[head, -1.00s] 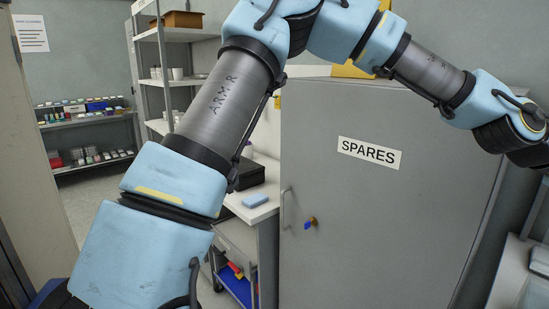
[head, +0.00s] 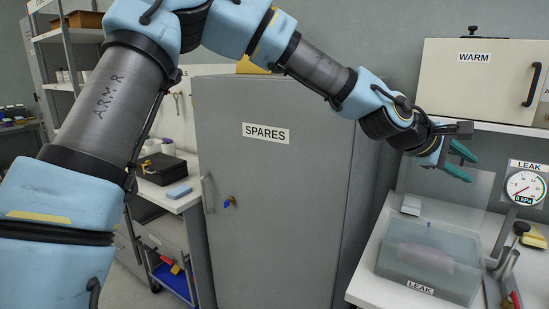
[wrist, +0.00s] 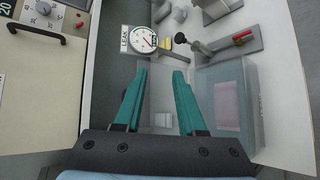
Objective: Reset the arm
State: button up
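My gripper (head: 462,160) is at the right in the head view, raised above the white bench and the LEAK box. Its two teal fingers are apart with nothing between them. In the wrist view the open fingers (wrist: 160,85) point toward the gauge. My blue and grey arm stretches across the top of the head view, in front of the shelf and above the SPARES cabinet.
A clear LEAK box (head: 425,265) with a pinkish packet inside stands on the white bench (head: 372,285). A LEAK gauge (head: 525,188) is behind it. A WARM cabinet (head: 480,85) is above. The grey SPARES cabinet (head: 270,200), with a key in its door, is shut.

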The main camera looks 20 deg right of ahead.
jog(key=w+a+f+m+t+y, duration=0.15)
jog(key=w+a+f, duration=0.25)
jog(key=w+a, duration=0.45)
jog(key=w+a+f+t+y, duration=0.25)
jog(key=w+a+f, duration=0.25)
jog(key=w+a, duration=0.3)
jog(key=w+a+f+m+t+y, duration=0.1)
jog(key=w+a+f+y, duration=0.25)
jog(key=w+a, duration=0.5)
jog(key=w+a+f+t+y, duration=0.1)
jog(key=w+a+f+y, duration=0.1)
jog(key=a, duration=1.7)
jog(key=s+a+y, duration=0.1)
jog(key=s+a, duration=0.1)
jog(key=a, duration=0.8)
jog(key=s+a+g+y, duration=0.1)
jog(key=s+a, duration=0.2)
jog(key=a, duration=0.7)
jog(key=shift+s+r, duration=0.2)
jog(key=shift+s, duration=0.05)
